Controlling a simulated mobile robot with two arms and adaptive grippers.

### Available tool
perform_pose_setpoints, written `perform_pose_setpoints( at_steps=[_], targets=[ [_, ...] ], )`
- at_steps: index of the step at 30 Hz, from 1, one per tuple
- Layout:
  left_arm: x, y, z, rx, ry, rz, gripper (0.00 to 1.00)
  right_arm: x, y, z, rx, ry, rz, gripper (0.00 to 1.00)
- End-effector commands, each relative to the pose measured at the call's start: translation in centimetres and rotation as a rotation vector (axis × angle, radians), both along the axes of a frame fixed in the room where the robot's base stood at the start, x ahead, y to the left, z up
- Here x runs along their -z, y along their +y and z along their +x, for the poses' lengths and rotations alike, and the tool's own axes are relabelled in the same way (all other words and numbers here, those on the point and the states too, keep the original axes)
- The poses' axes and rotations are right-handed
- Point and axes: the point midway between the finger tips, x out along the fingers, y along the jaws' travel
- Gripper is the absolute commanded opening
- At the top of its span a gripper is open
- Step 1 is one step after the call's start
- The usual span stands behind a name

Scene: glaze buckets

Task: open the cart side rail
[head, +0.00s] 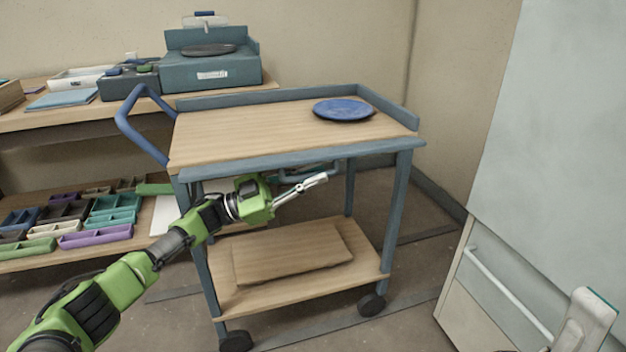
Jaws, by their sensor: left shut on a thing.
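The cart (265,125) has a wooden top and a blue-grey frame. Its front side rail (300,159) is a blue-grey strip along the near edge of the top. It lies low, about level with the top, not standing up like the back and right rails. A blue-grey bar handle (292,178) shows just below the strip. My left gripper (312,184) is at this handle, below the top's front edge, and is shut on it. The exact contact is small and partly hidden by the fingers.
A blue plate (343,109) sits on the cart top at the back right. A flat board (290,252) lies on the lower shelf. Shelving with several trays (113,211) stands at left. A pale cabinet (550,150) stands at right. Floor is free between cart and cabinet.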

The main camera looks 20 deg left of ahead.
Motion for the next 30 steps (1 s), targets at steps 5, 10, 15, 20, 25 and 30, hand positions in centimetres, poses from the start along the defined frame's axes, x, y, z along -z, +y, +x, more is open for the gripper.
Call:
perform_pose_setpoints(
  at_steps=[5, 10, 15, 20, 25, 30],
  targets=[
    [0.12, 0.00, 0.00, 0.001, -0.021, 0.013, 0.00, 0.37, 0.00, 0.04, 0.001, 0.002, -0.001, 0.40],
    [0.10, 0.01, -0.01, 0.001, -0.028, 0.018, 0.00, 0.40, 0.00, 0.05, 0.001, 0.003, -0.001, 0.40],
    [0.08, 0.00, -0.01, 0.002, -0.027, 0.017, 0.00, 0.39, 0.01, 0.06, 0.001, 0.003, -0.001, 0.40],
    [0.07, -0.01, -0.01, 0.002, -0.027, 0.017, 0.18, 0.39, 0.02, 0.07, 0.001, 0.004, -0.001, 0.40],
    [0.06, 0.01, 0.02, 0.002, -0.027, 0.017, 0.18, 0.39, 0.02, 0.07, 0.000, 0.004, -0.001, 0.40],
    [0.05, 0.02, 0.03, 0.001, -0.027, 0.016, 0.18, 0.39, 0.00, 0.08, 0.001, 0.004, -0.001, 0.40]
  ],
)
